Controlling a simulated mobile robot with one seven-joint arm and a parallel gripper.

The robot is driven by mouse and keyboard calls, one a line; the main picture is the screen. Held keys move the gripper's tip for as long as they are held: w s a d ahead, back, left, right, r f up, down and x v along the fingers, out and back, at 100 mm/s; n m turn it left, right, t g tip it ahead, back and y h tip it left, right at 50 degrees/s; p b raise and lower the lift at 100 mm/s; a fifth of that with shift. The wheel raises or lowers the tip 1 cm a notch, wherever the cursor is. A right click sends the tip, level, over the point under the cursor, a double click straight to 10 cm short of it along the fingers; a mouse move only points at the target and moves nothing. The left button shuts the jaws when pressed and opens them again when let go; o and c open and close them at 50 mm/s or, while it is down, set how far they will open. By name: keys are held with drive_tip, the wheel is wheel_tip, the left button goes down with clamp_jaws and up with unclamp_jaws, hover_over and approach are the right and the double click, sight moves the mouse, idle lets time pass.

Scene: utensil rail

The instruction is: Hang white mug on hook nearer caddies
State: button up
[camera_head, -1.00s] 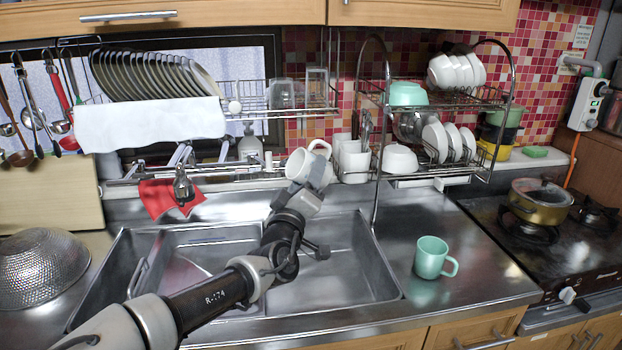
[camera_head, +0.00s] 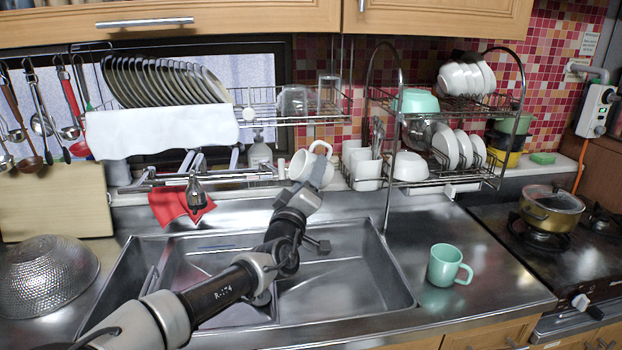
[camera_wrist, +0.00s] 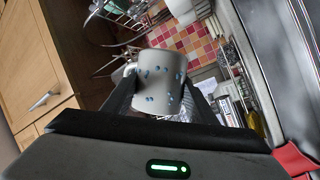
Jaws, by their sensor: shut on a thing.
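The white mug (camera_head: 308,170) is held up at the end of my arm, behind the sink, with its handle at the upper right. My gripper (camera_head: 304,190) is shut on it. In the wrist view, the mug (camera_wrist: 160,80) sits between the two dark fingers of my gripper (camera_wrist: 163,100) and shows blue spots. The white caddies (camera_head: 366,168), with utensils in them, stand just right of the mug on the rack. A metal rail (camera_head: 232,179) runs behind the sink near the mug. I cannot make out the hooks; the mug may cover one.
A dish rack (camera_head: 440,183) with bowls and plates stands at the right. A green mug (camera_head: 448,265) is on the counter. A red cloth (camera_head: 172,206) and the faucet (camera_head: 196,192) are left of my gripper. An upper wire shelf (camera_head: 300,118) hangs above the mug.

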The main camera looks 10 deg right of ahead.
drive_tip(key=w+b, duration=0.1)
drive_tip(key=w, duration=0.5)
drive_tip(key=shift+w+f+b, duration=0.35)
drive_tip(key=shift+f, duration=0.1)
idle(0.4)
idle(0.4)
